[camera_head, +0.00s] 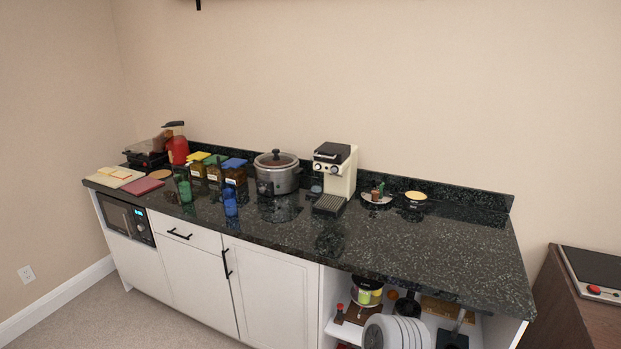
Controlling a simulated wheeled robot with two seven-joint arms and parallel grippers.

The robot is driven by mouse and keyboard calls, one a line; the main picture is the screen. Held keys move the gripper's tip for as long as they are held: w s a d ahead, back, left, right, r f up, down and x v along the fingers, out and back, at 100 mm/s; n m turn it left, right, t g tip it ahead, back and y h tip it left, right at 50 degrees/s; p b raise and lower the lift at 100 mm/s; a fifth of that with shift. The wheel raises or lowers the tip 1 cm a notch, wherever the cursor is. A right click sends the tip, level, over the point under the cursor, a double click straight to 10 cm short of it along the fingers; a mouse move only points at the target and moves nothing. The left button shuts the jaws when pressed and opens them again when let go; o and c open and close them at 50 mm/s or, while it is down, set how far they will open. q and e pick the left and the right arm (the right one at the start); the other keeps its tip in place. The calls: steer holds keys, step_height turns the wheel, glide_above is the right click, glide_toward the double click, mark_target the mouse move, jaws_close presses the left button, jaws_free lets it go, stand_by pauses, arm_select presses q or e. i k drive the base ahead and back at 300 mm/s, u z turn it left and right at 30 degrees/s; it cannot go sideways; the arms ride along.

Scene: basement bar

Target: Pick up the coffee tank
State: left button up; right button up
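No thing in the head view is plainly marked as the coffee tank. A cream and black coffee machine (341,176) stands upright on the dark stone counter (420,238), right of the slow cooker, with a drip tray (329,204) at its front. A red container with a dark top (178,149) stands upright at the back left of the counter; I cannot tell which of these, if either, is the tank. Neither of my grippers is in view.
A grey slow cooker (277,174) stands left of the coffee machine. Several jars with coloured lids (235,171), a green bottle (185,191) and a blue bottle (230,203) stand further left. A small plate (377,198) and bowl (415,198) lie right. The counter's right part is clear.

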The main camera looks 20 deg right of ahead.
mark_target(316, 177)
steer(key=k, duration=0.65)
steer(key=u, duration=0.65)
steer(key=i, duration=3.05)
steer(key=z, duration=1.1)
